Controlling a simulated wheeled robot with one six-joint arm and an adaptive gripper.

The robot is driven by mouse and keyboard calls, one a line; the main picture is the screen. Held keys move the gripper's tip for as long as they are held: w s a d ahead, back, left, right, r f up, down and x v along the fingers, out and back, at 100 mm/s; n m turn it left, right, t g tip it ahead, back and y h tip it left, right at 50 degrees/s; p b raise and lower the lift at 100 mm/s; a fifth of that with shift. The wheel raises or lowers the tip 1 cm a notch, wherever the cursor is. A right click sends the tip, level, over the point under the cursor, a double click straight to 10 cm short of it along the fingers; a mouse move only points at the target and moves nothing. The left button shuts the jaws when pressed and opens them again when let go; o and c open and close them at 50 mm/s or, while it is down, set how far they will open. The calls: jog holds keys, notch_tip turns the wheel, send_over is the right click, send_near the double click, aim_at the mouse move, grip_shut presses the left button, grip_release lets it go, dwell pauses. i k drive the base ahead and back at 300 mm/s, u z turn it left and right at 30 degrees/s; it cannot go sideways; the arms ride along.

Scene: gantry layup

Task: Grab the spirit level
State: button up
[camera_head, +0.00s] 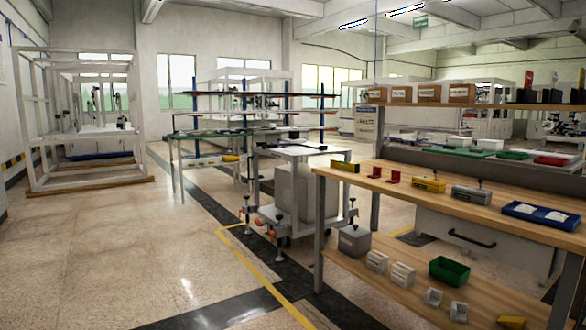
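A wooden workbench (400,196) stands at the right. A short yellow bar (345,166) lies near its left end, and a yellow and grey block (428,185) lies further right. Either could be the spirit level; they are too small to tell. Two small red pieces, one left (375,171) and one right (393,176), lie between them. My gripper is not in view.
A grey box (472,194) and a blue tray (541,214) also sit on the benchtop. The lower shelf holds a green bin (449,271) and several grey parts. A white wheeled cart (298,195) stands left of the bench. The floor (150,240) at the left front is clear.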

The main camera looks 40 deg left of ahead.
aim_at(350, 167)
jog(key=u, duration=1.35)
jog(key=i, duration=1.4)
jog(key=z, duration=0.2)
